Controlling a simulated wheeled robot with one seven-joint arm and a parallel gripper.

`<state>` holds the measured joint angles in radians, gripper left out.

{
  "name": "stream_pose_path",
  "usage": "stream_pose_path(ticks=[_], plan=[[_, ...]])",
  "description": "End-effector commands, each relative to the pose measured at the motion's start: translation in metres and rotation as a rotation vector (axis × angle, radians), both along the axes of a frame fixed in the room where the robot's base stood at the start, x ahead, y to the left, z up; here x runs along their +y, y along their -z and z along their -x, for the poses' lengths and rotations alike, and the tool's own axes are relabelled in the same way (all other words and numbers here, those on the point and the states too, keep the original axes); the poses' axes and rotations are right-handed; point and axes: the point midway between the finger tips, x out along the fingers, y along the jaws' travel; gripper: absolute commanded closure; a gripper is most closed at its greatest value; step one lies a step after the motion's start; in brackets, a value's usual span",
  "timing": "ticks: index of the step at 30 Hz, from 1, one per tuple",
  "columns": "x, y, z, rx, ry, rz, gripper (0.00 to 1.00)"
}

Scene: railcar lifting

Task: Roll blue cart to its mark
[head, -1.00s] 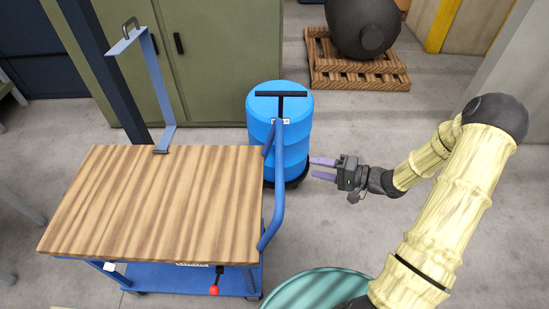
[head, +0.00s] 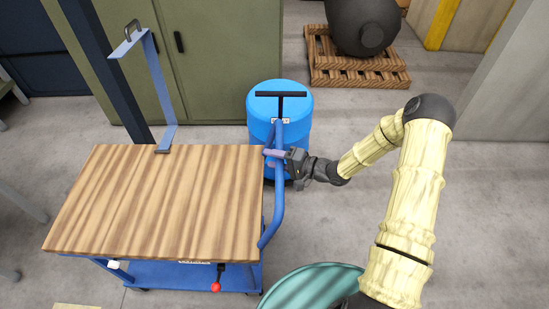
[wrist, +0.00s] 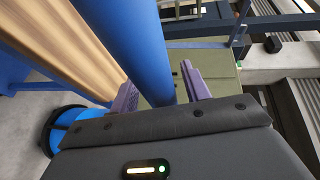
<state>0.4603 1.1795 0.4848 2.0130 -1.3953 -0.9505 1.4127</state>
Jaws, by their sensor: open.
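The blue cart with a wooden top (head: 150,205) stands at the left of the head view, its blue lower deck (head: 185,275) below. Its curved blue push handle (head: 278,205) rises on the right side. My gripper (head: 272,153) is at the upper part of this handle, jaws open. In the wrist view the blue handle tube (wrist: 138,45) passes between the two purple fingers of my gripper (wrist: 160,93). The fingers are on either side of it; I cannot tell whether they touch it. I see no clear floor mark.
A blue drum (head: 290,95) with a black T-handle stands just behind the cart handle. A green cabinet (head: 215,60) is at the back, and a dark round vessel (head: 362,25) sits on a wooden pallet (head: 355,70). A teal round object (head: 315,288) is in front. Floor at right is clear.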

Motion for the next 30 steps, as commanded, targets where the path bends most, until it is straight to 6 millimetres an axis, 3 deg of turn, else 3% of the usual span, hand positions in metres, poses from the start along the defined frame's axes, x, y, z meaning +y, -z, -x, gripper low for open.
stream_pose_path(ticks=[6, 13, 23, 30], plan=[[0.0, 0.0, 0.0, 0.0, 0.0, 0.0, 0.55], [0.0, 0.0, 0.0, 0.0, 0.0, 0.0, 1.0], [-0.005, 0.001, 0.001, 0.001, -0.003, 0.002, 1.0], [-0.024, 0.001, 0.002, 0.001, -0.013, 0.004, 1.0]])
